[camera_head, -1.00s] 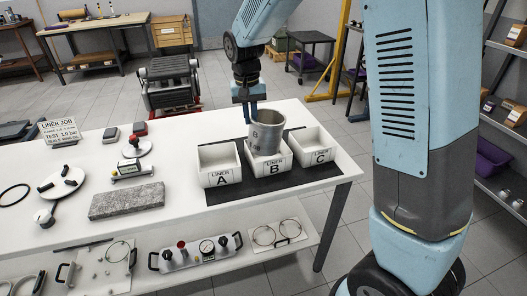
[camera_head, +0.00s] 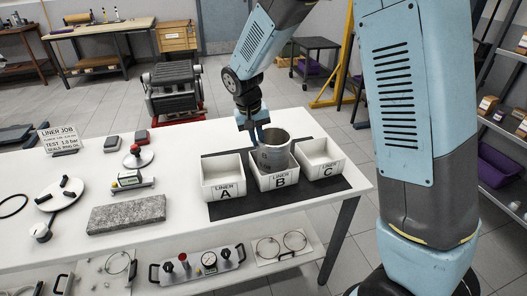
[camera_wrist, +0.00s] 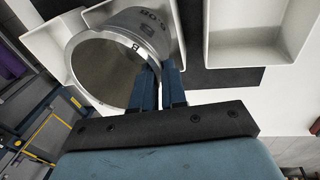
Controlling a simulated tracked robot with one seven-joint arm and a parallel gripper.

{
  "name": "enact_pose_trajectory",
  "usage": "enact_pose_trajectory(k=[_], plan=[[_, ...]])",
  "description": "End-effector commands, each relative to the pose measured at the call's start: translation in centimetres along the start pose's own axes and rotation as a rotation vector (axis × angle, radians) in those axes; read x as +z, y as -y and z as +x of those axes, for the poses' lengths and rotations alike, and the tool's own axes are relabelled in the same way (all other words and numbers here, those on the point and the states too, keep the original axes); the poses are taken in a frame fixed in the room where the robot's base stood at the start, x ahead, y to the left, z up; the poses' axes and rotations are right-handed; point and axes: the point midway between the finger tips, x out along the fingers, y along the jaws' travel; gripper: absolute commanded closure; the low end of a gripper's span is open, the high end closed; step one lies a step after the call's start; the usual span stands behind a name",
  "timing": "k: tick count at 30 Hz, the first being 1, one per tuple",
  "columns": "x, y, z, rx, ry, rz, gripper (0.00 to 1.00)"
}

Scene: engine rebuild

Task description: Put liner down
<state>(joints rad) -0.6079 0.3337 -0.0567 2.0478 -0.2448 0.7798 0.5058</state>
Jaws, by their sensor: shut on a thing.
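The liner (camera_head: 275,154) is a grey metal cylinder, open at its top. My gripper (camera_head: 259,137) is shut on its wall at the left. The liner is over the white box labelled LINER B (camera_head: 262,186), with its lower end at or inside the box opening; I cannot tell if it touches the floor. In the wrist view my gripper (camera_wrist: 158,84) has its blue fingers on the rim of the liner (camera_wrist: 135,35), which is marked "B 5.08". Box A (camera_head: 222,190) and box C (camera_head: 322,170) stand on either side and look empty.
The boxes stand on a dark mat (camera_head: 300,196) near the right end of the white table (camera_head: 185,240). A grey stone block (camera_head: 127,214), a red-knobbed device (camera_head: 136,158) and a LINER JOB sign (camera_head: 63,138) are at the left. A lower shelf holds gauges.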

Motion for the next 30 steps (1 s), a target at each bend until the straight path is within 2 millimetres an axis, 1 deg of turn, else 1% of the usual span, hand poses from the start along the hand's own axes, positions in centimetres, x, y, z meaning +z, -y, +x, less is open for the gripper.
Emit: enact_pose_trajectory(k=[5, 13, 15, 24, 25, 30], plan=[[0.1, 0.2, 0.9, 0.001, 0.001, 0.0, 1.0], [0.2, 0.7, 3.9, 0.001, 0.002, -0.001, 1.0], [0.2, 0.7, 4.2, 0.0, 0.0, 0.0, 1.0], [0.2, 0.7, 4.4, 0.0, 0.0, 0.001, 1.0], [0.2, 0.7, 4.4, 0.0, 0.0, 0.001, 0.86], [0.2, 0.7, 4.4, 0.0, 0.001, 0.002, 0.7]])
